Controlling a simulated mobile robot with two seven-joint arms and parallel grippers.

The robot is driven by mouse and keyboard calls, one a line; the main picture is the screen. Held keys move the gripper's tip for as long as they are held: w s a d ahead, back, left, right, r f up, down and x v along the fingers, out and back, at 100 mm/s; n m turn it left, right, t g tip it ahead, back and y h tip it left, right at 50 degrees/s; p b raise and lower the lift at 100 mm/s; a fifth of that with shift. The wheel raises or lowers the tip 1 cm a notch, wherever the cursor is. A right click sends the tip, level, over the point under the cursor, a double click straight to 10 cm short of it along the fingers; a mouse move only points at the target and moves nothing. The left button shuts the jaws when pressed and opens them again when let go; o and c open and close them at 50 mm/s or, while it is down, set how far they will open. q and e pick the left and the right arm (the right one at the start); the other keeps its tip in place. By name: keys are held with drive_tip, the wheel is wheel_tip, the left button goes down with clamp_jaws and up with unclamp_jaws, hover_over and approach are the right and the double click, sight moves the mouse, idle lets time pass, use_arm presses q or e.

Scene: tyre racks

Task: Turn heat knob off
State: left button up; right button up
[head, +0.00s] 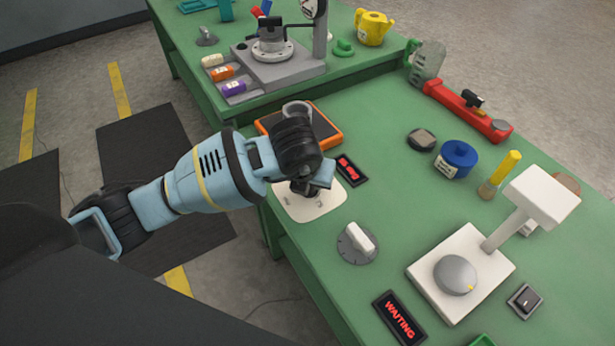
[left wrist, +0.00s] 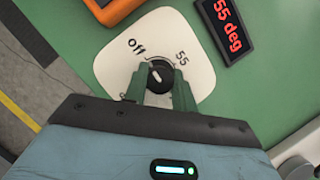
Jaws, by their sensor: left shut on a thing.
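The heat knob (left wrist: 158,84) is a small black dial on a white plate (left wrist: 110,68) marked "off" at upper left and "55" at upper right. Its short white mark leans up and left, towards "off". In the left wrist view, the two green fingers of my left gripper (left wrist: 160,77) are closed on either side of the knob. In the head view my left gripper (head: 308,188) reaches down over the white plate (head: 325,205) and hides most of the knob. A black display (left wrist: 230,27) beside the plate reads "55 deg" in red. My right gripper is not in view.
An orange-rimmed device (head: 327,133) lies behind the plate. A grey dial with a white handle (head: 357,242), a "WAITING" display (head: 399,317) and a white stand (head: 487,252) are to the right. A blue round container (head: 457,160) stands farther back. The middle of the green table is clear.

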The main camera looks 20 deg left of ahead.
use_arm(q)
drive_tip(key=shift+n, duration=0.3)
idle(0.4)
drive_tip(key=o, duration=1)
drive_tip(key=shift+r, duration=0.1)
drive_tip(key=p+v, duration=0.1)
drive_tip(key=v, duration=0.6)
drive_tip(key=shift+s+d+r, duration=0.1)
drive_tip(key=shift+s+r, duration=0.05)
drive_tip(key=shift+r, duration=0.2)
drive_tip(key=shift+f, duration=0.1)
